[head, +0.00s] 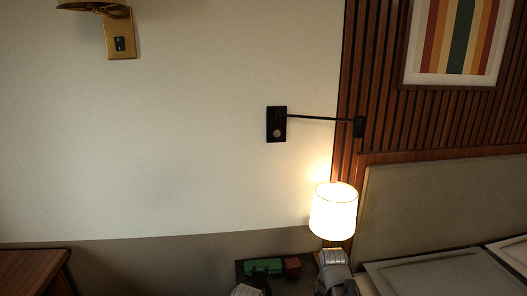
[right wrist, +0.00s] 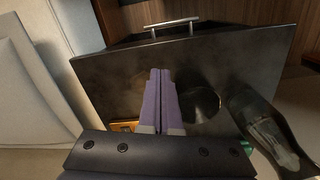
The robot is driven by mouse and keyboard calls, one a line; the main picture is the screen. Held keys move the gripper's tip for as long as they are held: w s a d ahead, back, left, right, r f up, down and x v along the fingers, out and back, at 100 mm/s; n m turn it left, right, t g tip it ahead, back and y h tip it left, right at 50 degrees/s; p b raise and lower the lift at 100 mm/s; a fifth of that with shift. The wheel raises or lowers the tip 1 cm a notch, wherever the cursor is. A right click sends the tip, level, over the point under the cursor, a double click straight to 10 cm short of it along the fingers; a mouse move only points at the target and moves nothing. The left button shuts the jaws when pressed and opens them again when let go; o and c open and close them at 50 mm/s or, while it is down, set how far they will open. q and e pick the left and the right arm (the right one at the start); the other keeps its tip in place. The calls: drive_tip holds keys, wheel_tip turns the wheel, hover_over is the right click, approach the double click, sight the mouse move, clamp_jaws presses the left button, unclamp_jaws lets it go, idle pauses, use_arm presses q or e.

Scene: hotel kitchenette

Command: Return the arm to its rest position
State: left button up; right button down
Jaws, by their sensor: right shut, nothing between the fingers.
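My right gripper (right wrist: 160,72) shows in the right wrist view with its two purple fingers pressed together and nothing between them. It points across a dark, flat-topped cabinet (right wrist: 120,70) with a metal bar handle. The fingers hide part of the dark top, and I cannot tell their height over it. In the head view, pale grey parts of my arms show at the bottom edge. No fingertips can be made out there, and my left gripper is not seen.
A lit lamp (head: 333,211) stands near the bed headboard (head: 420,195). A green object (head: 263,266) and a reddish-brown one (head: 292,265) lie on a dark surface. A swing-arm fixture (head: 277,124) is on the wall. A wooden furniture edge (head: 33,268) is at lower left.

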drive_tip(key=s+a+n, duration=0.5)
drive_tip(key=s+a, duration=0.7)
use_arm(q)
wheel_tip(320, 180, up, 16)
drive_tip(key=p, duration=1.5)
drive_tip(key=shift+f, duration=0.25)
use_arm(e)
wheel_tip(320, 180, up, 16)
drive_tip(key=shift+a+f+h, duration=0.15)
drive_tip(key=shift+a+h, duration=0.1)
drive_tip(key=shift+h, duration=0.15)
